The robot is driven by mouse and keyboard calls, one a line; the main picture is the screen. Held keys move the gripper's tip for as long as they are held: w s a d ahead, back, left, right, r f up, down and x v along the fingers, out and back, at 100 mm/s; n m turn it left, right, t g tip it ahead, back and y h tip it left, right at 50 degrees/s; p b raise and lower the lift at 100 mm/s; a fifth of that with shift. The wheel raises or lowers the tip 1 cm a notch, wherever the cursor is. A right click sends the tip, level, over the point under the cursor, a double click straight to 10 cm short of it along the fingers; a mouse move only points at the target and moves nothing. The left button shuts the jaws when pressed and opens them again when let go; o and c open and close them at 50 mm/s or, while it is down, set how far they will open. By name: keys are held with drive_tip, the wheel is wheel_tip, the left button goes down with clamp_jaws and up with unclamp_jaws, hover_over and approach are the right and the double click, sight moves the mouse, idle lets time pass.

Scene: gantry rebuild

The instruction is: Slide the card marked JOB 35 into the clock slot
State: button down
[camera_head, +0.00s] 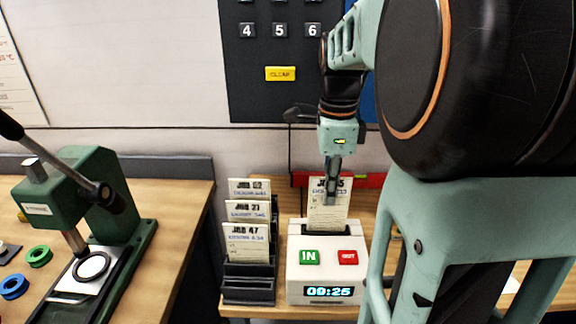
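The card marked JOB 35 (328,218) stands upright at the top of the white time clock (320,289). Its lower edge meets the dark slot (306,241) on the clock's top; how deep it sits inside cannot be told. My gripper (333,188) points down at the card's upper part, and its fingers cover part of the printing. The fingers look close together at the card, but whether they grip it is not clear. The clock has a green IN button, a red OUT button and a display reading 00:25.
A dark card rack (249,284) left of the clock holds cards, including JOB 47 (247,243) and JOB 21 (248,211). A green press (84,205) stands on the left bench. A keypad panel (276,45) hangs on the wall behind. My arm fills the right side.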

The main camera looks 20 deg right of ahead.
drive_tip(key=shift+f+b, duration=1.05)
drive_tip(key=shift+f, duration=0.9)
drive_tip(key=c, duration=2.6)
unclamp_jaws()
drive_tip(key=shift+c, duration=0.2)
drive_tip(key=o, duration=0.6)
drive_tip(key=shift+c, duration=0.2)
drive_tip(key=shift+r, duration=0.15)
wheel_tip(320, 180, up, 12)
drive_tip(key=shift+f, duration=0.1)
